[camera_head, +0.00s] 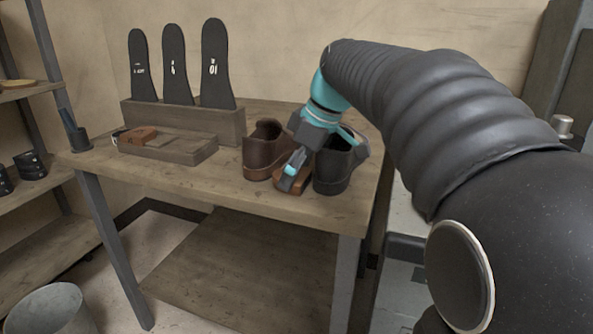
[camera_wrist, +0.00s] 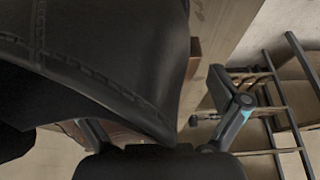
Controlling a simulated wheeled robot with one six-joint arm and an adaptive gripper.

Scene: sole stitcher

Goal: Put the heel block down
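My gripper (camera_head: 320,164) is low over the right end of the table, its fingers spread wide. One finger reaches down at an orange-brown block (camera_head: 293,187), likely the heel block, between a brown shoe (camera_head: 262,152) and a black shoe (camera_head: 331,178). The other finger is at the right of the black shoe. In the wrist view the black shoe (camera_wrist: 110,60) fills the upper left and hides much of one finger. I cannot tell whether the fingers touch the block or the shoe.
On the table (camera_head: 200,187) a shallow wooden tray (camera_head: 190,155) holds another orange-brown piece (camera_head: 138,135). A wooden rack (camera_head: 190,122) behind it holds three black insole shapes (camera_head: 215,65). Free tabletop lies in front of the tray. A shelf (camera_head: 30,92) stands at the left.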

